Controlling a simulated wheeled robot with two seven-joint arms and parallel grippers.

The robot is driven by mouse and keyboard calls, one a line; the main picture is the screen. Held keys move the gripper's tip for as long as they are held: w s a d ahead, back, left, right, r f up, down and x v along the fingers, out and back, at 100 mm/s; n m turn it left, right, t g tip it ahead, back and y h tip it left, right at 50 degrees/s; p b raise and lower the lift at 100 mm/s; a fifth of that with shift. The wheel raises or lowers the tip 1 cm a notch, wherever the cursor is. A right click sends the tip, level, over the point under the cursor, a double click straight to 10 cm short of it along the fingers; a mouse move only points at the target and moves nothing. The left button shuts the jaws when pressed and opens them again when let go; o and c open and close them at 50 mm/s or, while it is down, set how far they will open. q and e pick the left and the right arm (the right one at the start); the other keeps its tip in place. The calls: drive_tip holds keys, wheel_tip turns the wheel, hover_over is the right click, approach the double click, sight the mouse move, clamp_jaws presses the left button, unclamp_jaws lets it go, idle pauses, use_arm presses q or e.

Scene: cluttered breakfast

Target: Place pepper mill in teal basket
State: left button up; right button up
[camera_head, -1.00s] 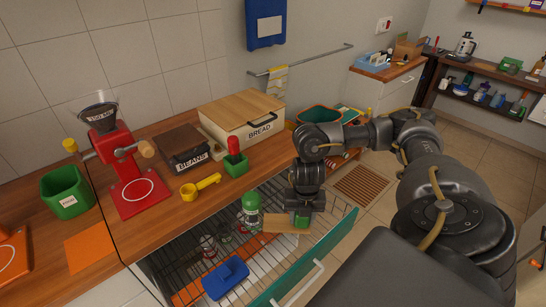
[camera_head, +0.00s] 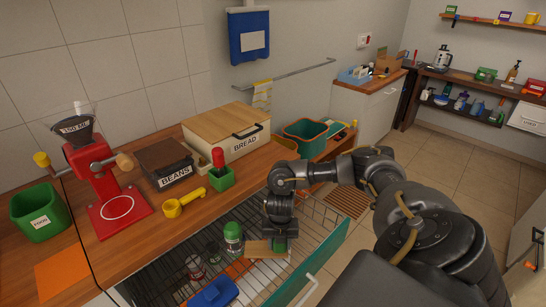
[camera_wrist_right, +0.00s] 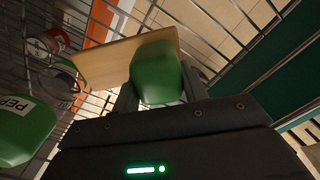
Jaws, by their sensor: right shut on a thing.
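A green-capped jar (camera_head: 232,238), likely the pepper mill, stands upright in the pulled-out wire drawer, left of my right gripper (camera_head: 279,238). In the right wrist view a green thing (camera_wrist_right: 15,130) at the left edge has a label starting "PEP". My right gripper points down into the drawer and is shut on a green block-like thing (camera_wrist_right: 158,72). A pale wooden board (camera_wrist_right: 118,58) lies by that green thing; whether they are joined I cannot tell. The teal basket (camera_head: 303,133) stands behind, right of the bread box. My left gripper is out of view.
The wire drawer (camera_head: 318,212) has a teal front panel (camera_head: 315,262) to the right of my gripper. A blue-lidded thing (camera_head: 213,294) and glass jars (camera_head: 195,268) lie in it. On the counter are a bread box (camera_head: 232,128), a red grinder (camera_head: 105,185) and a yellow scoop (camera_head: 185,202).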

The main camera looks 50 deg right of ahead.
sight(257, 244)
drive_tip(key=w, duration=0.3)
drive_tip(key=shift+w+f, duration=0.15)
drive_tip(key=shift+f, duration=0.2)
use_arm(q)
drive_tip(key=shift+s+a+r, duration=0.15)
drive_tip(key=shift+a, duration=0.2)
use_arm(e)
drive_tip(key=shift+f, duration=0.2)
drive_tip(key=shift+f, duration=0.15)
drive_tip(key=o, duration=1.2)
